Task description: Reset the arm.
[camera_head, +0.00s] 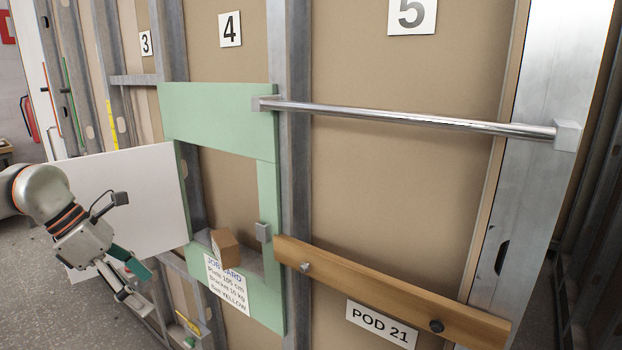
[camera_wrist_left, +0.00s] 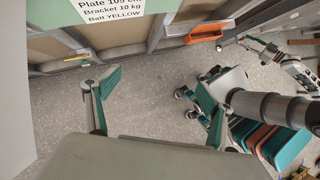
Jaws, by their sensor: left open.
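My left arm comes in from the left in the head view. Its gripper (camera_head: 138,284) hangs in front of the white panel's lower part, with its fingers apart and nothing between them. In the left wrist view the same gripper (camera_wrist_left: 158,88) shows two teal-padded fingers spread wide over grey floor. What looks like my right arm's end (camera_wrist_left: 262,47) shows small at the upper right of the wrist view; its jaws are too small to read. The right arm is not in the head view.
The white panel (camera_head: 140,190) stands open beside a green-framed opening (camera_head: 220,110). A brown block (camera_head: 226,250) sits on its ledge above a job card (camera_head: 228,284). A metal bar (camera_head: 400,115) and wooden rail (camera_head: 390,290) are at right. An orange tray (camera_wrist_left: 203,33) is low.

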